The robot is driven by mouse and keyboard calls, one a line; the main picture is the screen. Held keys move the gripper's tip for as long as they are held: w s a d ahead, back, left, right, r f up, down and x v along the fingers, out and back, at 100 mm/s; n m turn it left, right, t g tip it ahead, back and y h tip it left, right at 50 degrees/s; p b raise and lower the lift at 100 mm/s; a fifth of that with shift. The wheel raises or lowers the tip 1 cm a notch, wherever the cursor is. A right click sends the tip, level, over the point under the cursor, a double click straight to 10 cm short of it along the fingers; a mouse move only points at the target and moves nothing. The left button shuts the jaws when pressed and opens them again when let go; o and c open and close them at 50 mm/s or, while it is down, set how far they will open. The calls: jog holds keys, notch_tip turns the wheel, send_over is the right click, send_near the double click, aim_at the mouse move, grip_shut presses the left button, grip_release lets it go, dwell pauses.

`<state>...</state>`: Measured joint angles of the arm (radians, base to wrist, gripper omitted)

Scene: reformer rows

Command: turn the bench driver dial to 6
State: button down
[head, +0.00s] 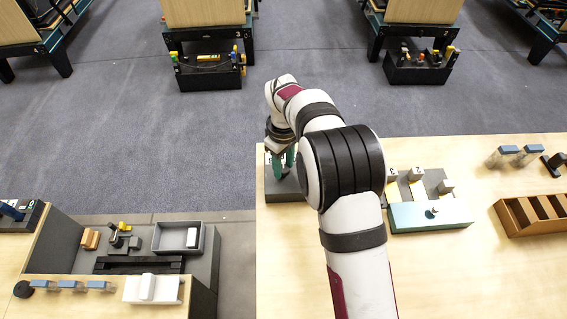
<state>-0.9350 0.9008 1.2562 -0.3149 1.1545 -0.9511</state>
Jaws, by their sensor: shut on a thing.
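A dark grey box (288,191) with a light panel sits near the left edge of the right-hand wooden bench. My gripper (283,170), with teal fingers, points down at this box. Its fingers are close together over the panel, shut on the dial. The dial itself is hidden by the fingers and my wrist, so its pointer and setting cannot be read. Only part of the panel's markings shows beside the fingers, too small to read. My arm covers the box's right side.
Right of my arm stands a teal-fronted unit (430,217) with small numbered blocks. A brown slotted rack (532,213) and blue-topped clips (508,152) lie farther right. A lower bench with a grey tray (180,238) is at left. Grey floor lies beyond.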

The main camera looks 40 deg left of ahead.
aim_at(284, 168)
jog(key=c, duration=0.5)
grip_release()
notch_tip(284, 168, up, 16)
jog(key=shift+f, duration=0.1)
